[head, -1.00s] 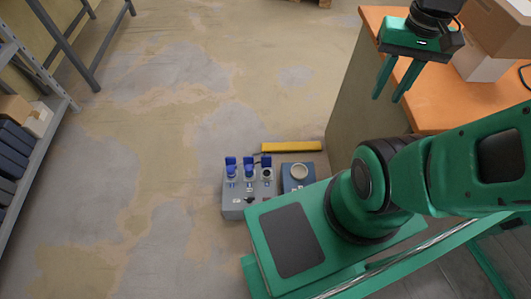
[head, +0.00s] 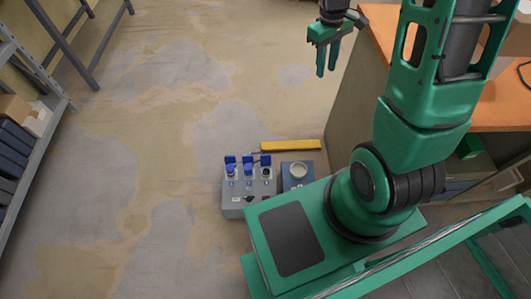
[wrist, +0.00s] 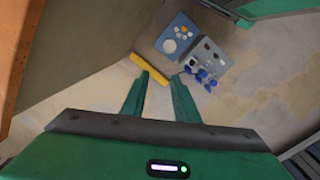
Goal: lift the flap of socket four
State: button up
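A grey socket box (head: 236,205) stands on the floor beside my base, with several blue flaps (head: 247,160) along its far side. Blue parts sit below the left and middle flaps, and a dark round opening shows below the right one. The labels are too small to read, so I cannot tell which socket is four. The box also shows in the wrist view (wrist: 212,53), beyond the fingertips. My gripper (head: 327,72) is open and empty, high above the floor and well apart from the box. Both fingers show in the wrist view (wrist: 160,76).
A blue-grey box with a round pale top (head: 298,171) stands right of the socket box. A yellow bar (head: 291,145) lies behind them. An orange-topped bench (head: 377,25) stands at the right, and a metal shelf (head: 38,135) at the left.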

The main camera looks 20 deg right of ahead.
jog(key=w+a+f+n, duration=0.3)
jog(key=w+f, duration=0.3)
jog(key=f, duration=0.4)
jog(key=n+y, duration=0.1)
jog(key=n, duration=0.8)
send_over(266, 159)
jog(key=w, duration=0.2)
notch_tip(266, 159, down, 34)
jog(key=f, duration=1)
jog(key=shift+s+d+f, duration=0.15)
jog(key=shift+s+f, duration=0.1)
jog(key=shift+s, duration=0.1)
grip_shut()
